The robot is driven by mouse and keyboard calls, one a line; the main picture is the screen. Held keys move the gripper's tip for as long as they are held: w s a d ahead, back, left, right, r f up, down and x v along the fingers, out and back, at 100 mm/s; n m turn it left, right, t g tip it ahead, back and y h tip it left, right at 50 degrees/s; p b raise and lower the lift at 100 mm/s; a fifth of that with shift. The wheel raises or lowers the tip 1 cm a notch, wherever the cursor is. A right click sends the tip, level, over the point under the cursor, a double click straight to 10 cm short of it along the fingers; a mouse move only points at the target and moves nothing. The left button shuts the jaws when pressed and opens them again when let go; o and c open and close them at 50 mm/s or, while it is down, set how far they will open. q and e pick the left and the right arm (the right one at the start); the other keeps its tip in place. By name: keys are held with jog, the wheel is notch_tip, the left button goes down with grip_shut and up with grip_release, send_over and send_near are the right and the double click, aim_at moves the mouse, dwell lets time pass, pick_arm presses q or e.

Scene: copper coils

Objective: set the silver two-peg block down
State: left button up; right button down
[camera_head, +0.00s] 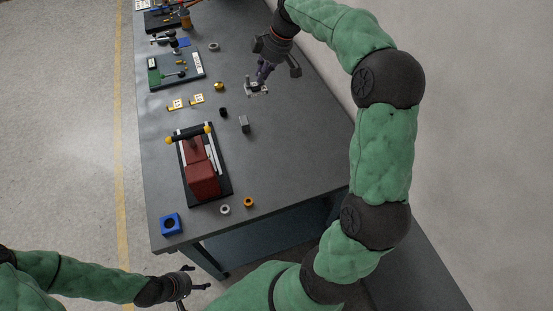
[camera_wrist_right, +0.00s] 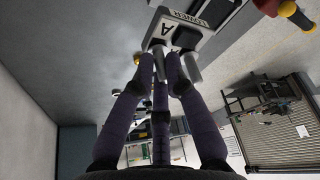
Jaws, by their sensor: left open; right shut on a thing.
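The silver two-peg block (camera_head: 257,90) is at my right gripper (camera_head: 264,76), near the far side of the bench. In the right wrist view the block (camera_wrist_right: 188,24) shows a pale face lettered "LOWER" and "A", with dark parts and silver pegs. The fingers of my right gripper (camera_wrist_right: 160,72) are shut on it there and hide part of it. I cannot tell whether the block touches the bench top. My left gripper (camera_head: 194,284) is open and empty, off the bench at the lower left.
The grey bench (camera_head: 290,150) is bare right of the block. A red vise-like fixture (camera_head: 201,175) on a black base stands nearer me. A blue block (camera_head: 171,224), a grey block (camera_head: 244,124) and a green-marked board (camera_head: 177,70) also lie on the bench.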

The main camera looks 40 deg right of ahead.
notch_tip(320, 180, down, 8)
jog(key=w+f, duration=0.1)
jog(key=s+f+b, duration=0.2)
jog(key=s+f, duration=0.1)
jog(key=s, duration=0.1)
jog(key=s+a+f+b, duration=0.1)
jog(key=s+f, duration=0.2)
jog(key=s, duration=0.1)
jog(key=s+a+f+b, duration=0.1)
jog(key=s+f+b, duration=0.1)
jog(key=s, duration=0.3)
jog(key=shift+f+b, duration=0.35)
jog(key=shift+f, duration=0.2)
jog(key=f, duration=0.1)
jog(key=f+b, duration=0.1)
jog(key=f, duration=0.1)
jog(key=shift+s+f+b, duration=0.15)
jog(key=shift+s+b, duration=0.15)
jog(key=shift+b, duration=0.05)
jog(key=shift+w+f, duration=0.1)
jog(key=shift+f, duration=0.1)
jog(key=shift+r, duration=0.1)
